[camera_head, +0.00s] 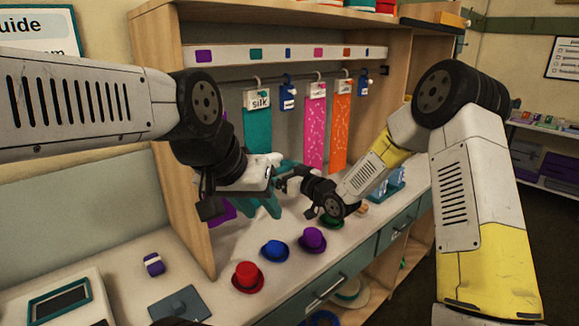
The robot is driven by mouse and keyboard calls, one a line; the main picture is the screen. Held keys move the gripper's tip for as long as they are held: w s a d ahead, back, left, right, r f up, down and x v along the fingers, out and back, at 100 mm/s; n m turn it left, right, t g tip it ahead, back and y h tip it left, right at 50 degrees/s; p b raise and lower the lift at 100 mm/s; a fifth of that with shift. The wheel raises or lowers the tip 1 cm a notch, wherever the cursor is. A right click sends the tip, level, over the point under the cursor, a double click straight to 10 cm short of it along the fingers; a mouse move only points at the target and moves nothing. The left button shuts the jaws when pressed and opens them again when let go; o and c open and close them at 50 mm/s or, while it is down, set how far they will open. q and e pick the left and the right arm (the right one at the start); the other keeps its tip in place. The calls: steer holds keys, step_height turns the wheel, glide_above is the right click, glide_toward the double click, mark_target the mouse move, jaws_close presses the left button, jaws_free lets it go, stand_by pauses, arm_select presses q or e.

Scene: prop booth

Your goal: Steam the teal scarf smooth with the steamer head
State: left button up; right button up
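The teal scarf (257,128) hangs from the rail in the wooden booth, under a tag reading "silk". Its lower part is hidden behind my grippers. A teal shape (267,206) shows below my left gripper; I cannot tell whether it is scarf cloth or something else. My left gripper (268,172) is in front of the scarf's lower part. My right gripper (287,178) comes in from the right and is close to the left one; I cannot tell if they touch. The fingers of both are too small and overlapped to read. I cannot make out the steamer head for certain.
Pink (315,125) and orange (340,120) scarves hang to the right on the same rail. Red (248,277), blue (275,251) and purple (312,240) hats stand along the counter's front edge. A purple-and-white item (153,264) lies at the left.

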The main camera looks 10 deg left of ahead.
steer(key=shift+f, duration=2.85)
steer(key=shift+f, duration=0.15)
steer(key=v, duration=1.5)
